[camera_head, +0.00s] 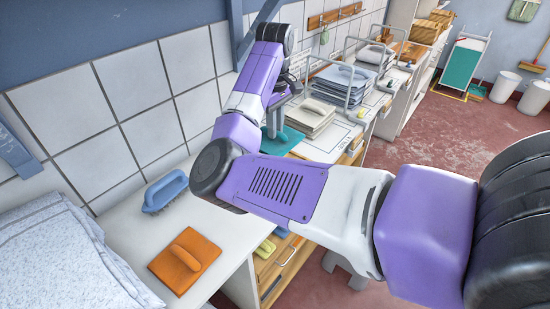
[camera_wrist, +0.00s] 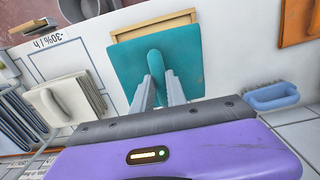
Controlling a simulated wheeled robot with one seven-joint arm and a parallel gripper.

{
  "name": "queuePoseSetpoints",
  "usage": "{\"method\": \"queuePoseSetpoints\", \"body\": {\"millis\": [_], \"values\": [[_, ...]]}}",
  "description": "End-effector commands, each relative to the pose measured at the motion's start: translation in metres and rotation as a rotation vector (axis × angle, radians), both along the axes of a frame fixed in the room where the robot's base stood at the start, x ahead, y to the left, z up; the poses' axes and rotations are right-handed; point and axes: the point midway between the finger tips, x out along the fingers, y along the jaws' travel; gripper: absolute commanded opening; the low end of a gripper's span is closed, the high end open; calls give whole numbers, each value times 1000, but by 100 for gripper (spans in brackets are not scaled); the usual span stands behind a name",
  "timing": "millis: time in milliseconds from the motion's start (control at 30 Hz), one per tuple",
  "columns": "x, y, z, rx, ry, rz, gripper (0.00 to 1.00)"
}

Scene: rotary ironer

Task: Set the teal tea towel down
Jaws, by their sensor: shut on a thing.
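The teal tea towel (camera_wrist: 190,55) is a flat square with a raised ridge. In the wrist view my gripper (camera_wrist: 160,77) is shut on that ridge, one finger on each side. In the head view part of the teal tea towel (camera_head: 287,140) shows below my gripper (camera_head: 274,118), over the white counter by the tiled wall. My arm hides some of it there. I cannot tell whether its underside touches the surface.
A cream stack (camera_head: 305,118) and a blue-grey stack (camera_head: 343,85) stand beyond, by wire racks. An outlined, lettered area (camera_wrist: 60,58) lies beside the towel. A wooden-edged piece (camera_wrist: 155,24) shows behind it. An orange piece (camera_head: 185,260) and blue brush-like piece (camera_head: 164,191) lie nearer.

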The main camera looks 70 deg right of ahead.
Motion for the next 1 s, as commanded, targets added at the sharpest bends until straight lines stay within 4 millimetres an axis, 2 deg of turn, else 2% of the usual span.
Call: {"method": "queuePoseSetpoints", "body": {"millis": [100, 200, 467, 700, 1000], "values": [[0, 1, -28, 2, 1, 0, 0], [1, 1, -46, 2, -1, 1, 0], [1, 1, -70, 2, -2, 0, 0], [1, 1, -102, 2, -1, -1, 0], [1, 0, -108, 0, -1, -1, 0]]}}
